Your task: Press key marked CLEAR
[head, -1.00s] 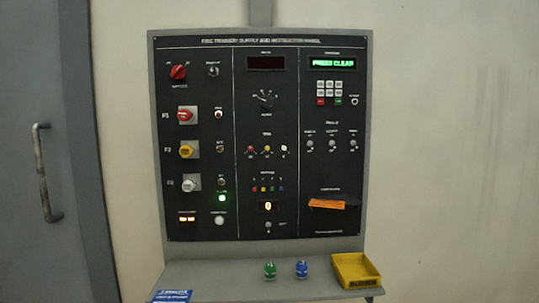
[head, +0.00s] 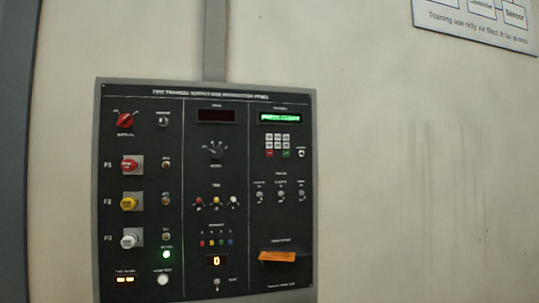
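The control panel (head: 240,100) is on the wall in the left half of the head view. At its upper right is a small keypad (head: 277,142) with several pale keys and a lower row with a red key (head: 269,153) and a green key (head: 286,153). The key labels are too small to read, so I cannot tell which is CLEAR. The green-lit display (head: 280,118) above the keypad is lit, but its text is blurred. My gripper is not in view.
Left of the keypad are red (head: 130,166), yellow (head: 129,203) and white (head: 131,238) knobs and several switches. A sign (head: 480,22) hangs at upper right. The wall between is bare.

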